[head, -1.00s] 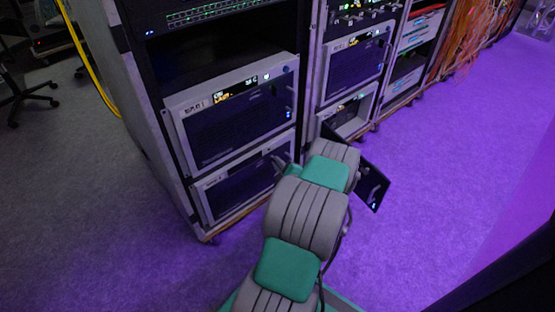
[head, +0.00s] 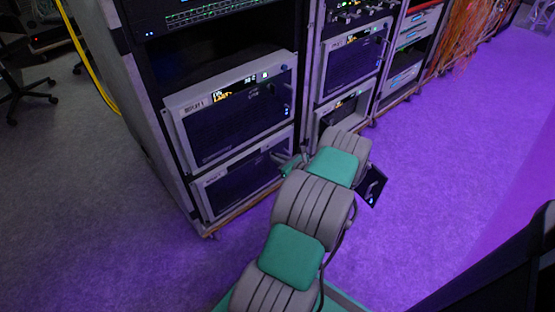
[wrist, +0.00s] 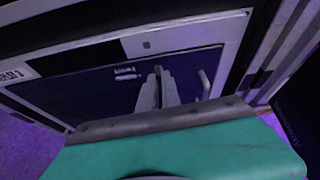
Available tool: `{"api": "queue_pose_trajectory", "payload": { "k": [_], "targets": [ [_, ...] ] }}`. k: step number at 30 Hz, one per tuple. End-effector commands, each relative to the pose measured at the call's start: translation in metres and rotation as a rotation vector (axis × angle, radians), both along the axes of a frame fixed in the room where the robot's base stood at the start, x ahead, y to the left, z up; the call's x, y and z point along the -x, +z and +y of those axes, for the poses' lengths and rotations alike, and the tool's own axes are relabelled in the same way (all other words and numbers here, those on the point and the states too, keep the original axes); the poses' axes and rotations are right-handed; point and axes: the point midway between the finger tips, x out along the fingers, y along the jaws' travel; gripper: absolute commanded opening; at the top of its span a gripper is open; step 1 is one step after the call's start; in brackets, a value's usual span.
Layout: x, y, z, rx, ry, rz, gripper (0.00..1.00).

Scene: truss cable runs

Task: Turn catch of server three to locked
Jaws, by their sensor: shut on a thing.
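The lower left server (head: 240,180), partly hidden by my arm, has a pale frame and a dark front. In the wrist view a server's dark front panel (wrist: 75,92) fills the middle, with a pale label (wrist: 18,75) at its left; I cannot read it surely. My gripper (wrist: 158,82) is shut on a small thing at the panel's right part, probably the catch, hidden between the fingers. A pale upright handle (wrist: 205,84) stands just right of the fingers. In the head view my gripper (head: 284,160) is by the lower left server's upper right corner.
The upper left server (head: 235,115) sits directly above. A dark open door (head: 372,187) juts out at the lower right server (head: 342,112), behind my arm. Purple-lit floor (head: 450,180) is free to the right. A yellow cable (head: 85,60) hangs at the left.

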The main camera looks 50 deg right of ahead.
Motion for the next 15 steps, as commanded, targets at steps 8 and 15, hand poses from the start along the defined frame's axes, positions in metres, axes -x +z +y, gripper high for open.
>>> {"api": "queue_pose_trajectory", "payload": {
  "k": [8,15],
  "targets": [
    [0.0002,-0.0017,0.0009,-0.072,0.000,-0.015,0.00],
    [0.0001,-0.0015,0.0009,-0.081,0.001,-0.017,0.00]
  ]
}}
